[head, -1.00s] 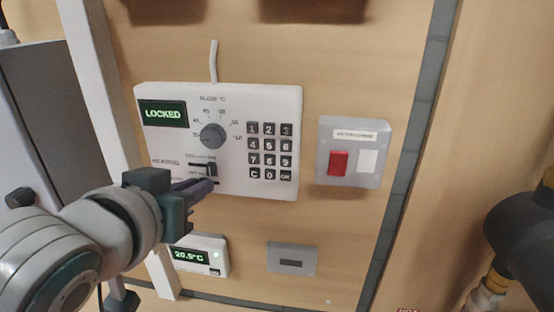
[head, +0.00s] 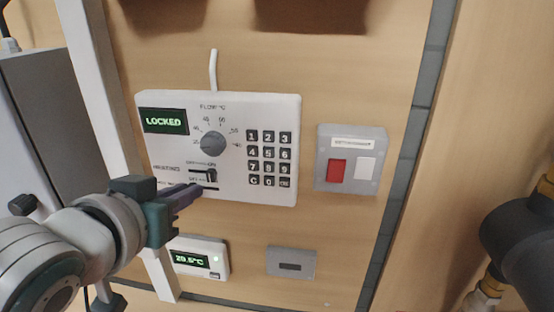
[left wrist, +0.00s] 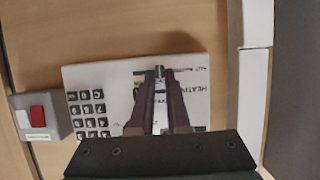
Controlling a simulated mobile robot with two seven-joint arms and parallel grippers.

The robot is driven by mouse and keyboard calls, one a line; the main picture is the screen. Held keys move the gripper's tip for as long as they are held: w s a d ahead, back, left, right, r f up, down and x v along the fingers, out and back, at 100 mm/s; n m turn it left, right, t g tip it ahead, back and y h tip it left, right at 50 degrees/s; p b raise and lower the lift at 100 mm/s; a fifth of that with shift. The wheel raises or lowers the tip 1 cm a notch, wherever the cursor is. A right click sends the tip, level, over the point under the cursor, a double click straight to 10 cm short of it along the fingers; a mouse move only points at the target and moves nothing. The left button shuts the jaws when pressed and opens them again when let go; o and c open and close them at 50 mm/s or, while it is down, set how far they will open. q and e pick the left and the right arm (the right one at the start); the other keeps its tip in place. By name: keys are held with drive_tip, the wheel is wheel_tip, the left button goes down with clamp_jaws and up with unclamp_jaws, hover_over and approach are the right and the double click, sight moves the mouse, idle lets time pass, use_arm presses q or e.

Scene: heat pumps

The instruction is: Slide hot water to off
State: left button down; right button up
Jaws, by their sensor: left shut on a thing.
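The white control panel (head: 225,185) is on the wooden wall, with a green "LOCKED" display, a dial and a keypad. Its upper slider knob (head: 211,175) stands at the right, near the "ON" mark. The lower slider slot (head: 211,189) is partly covered by my left gripper (head: 201,188). In the left wrist view, the panel (left wrist: 120,85) appears upside down, and my left gripper (left wrist: 159,72) is shut on a small slider knob between its fingertips. The knob is mostly hidden, and the lower slider's label is not readable. My right gripper is out of view.
A grey box (head: 322,178) with a red button (head: 337,169) and a white button is right of the panel. A small thermostat (head: 217,245) and a grey plate (head: 291,262) are below. A white post (head: 107,120) stands at the left; dark pipework (head: 530,235) is at the right.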

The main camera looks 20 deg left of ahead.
use_arm(q)
drive_tip(key=shift+a, duration=0.15)
drive_tip(key=c, duration=0.9)
unclamp_jaws()
drive_tip(key=shift+s, duration=0.1)
drive_tip(key=b+v, duration=0.2)
drive_tip(key=v, duration=0.8)
drive_tip(key=shift+f, duration=0.1)
drive_tip(key=shift+f, duration=0.1)
